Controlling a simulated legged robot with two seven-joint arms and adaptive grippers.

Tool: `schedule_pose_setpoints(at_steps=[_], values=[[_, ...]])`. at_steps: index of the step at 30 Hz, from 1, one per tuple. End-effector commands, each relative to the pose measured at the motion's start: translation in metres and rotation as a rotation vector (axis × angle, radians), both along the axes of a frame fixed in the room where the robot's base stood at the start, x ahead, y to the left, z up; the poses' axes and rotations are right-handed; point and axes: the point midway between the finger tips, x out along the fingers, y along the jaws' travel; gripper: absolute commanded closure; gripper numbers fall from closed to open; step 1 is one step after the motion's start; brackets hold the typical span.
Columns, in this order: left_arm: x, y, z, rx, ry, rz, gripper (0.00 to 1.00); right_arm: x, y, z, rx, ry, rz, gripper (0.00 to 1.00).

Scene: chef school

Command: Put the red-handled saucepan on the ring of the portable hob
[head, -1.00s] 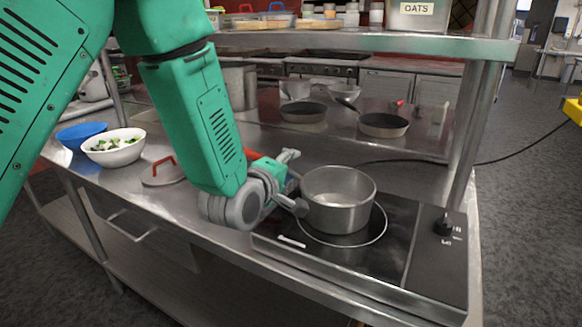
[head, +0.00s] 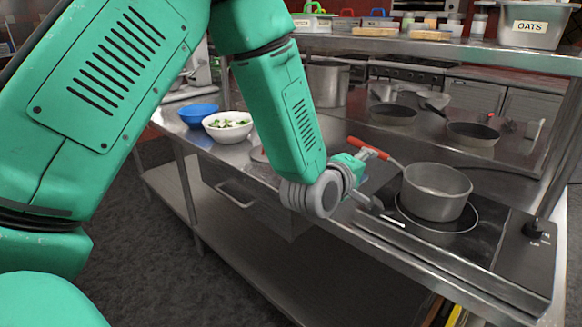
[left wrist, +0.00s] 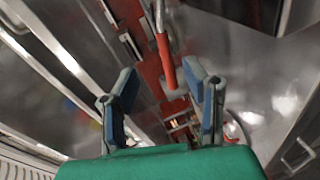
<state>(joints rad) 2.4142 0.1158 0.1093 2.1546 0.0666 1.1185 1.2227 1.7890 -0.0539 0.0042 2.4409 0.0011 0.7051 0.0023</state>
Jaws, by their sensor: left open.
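The steel saucepan (head: 437,192) stands upright on the ring (head: 476,222) of the black portable hob (head: 505,240) in the head view; the ring's near edge shows around its base. Its red handle (head: 368,148) points left and back. My left gripper (head: 372,182) is beside the handle, left of the pan, with its fingers apart. In the left wrist view the red handle (left wrist: 165,62) shows between and beyond the spread fingers (left wrist: 163,75), which do not grip it. My right gripper is not in view.
A white bowl of greens (head: 228,127) and a blue bowl (head: 198,115) stand at the counter's left. Two dark pans (head: 393,114) (head: 472,134) sit behind the hob. A shelf with an OATS box (head: 537,27) overhangs the back. A lid is mostly hidden behind my forearm.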

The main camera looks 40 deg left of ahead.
Motion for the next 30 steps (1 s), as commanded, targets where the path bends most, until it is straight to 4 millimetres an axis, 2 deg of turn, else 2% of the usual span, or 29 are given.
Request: schedule_pose_setpoints(at_steps=[2,4,5,8,9,11,12,14,15,18,21,24,27,30], values=[[-0.002,-0.001,-0.004,0.009,0.009,-0.002,0.6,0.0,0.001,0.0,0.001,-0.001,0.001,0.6],[-0.008,-0.005,-0.019,0.047,0.048,-0.015,0.6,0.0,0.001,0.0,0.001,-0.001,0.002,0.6],[-0.012,-0.008,-0.03,0.076,0.077,-0.025,0.6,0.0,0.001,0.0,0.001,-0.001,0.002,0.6],[-0.042,-0.014,-0.091,0.229,0.232,-0.096,0.6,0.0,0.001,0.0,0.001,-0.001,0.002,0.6],[-0.061,-0.016,-0.121,0.311,0.315,-0.143,0.6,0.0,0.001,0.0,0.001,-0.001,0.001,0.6],[-0.097,-0.019,-0.17,0.441,0.451,-0.236,0.6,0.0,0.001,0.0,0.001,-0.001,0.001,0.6],[-0.126,-0.019,-0.201,0.527,0.543,-0.311,0.6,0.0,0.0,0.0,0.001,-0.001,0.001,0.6],[-0.171,-0.017,-0.242,0.646,0.672,-0.437,0.6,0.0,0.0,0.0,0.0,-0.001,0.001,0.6],[-0.203,-0.015,-0.265,0.716,0.751,-0.528,0.6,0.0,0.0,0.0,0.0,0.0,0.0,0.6],[-0.278,-0.007,-0.308,0.853,0.912,-0.761,0.6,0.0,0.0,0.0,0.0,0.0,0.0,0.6],[-0.339,-0.001,-0.33,0.936,1.017,-0.966,0.6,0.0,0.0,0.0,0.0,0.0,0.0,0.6],[-0.377,0.004,-0.34,0.978,1.071,-1.105,0.6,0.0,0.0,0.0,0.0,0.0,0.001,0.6],[-0.394,0.005,-0.343,0.998,1.093,-1.173,0.6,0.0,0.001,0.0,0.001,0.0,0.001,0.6],[-0.397,0.003,-0.342,1.006,1.097,-1.187,0.6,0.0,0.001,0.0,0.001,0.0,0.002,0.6]])
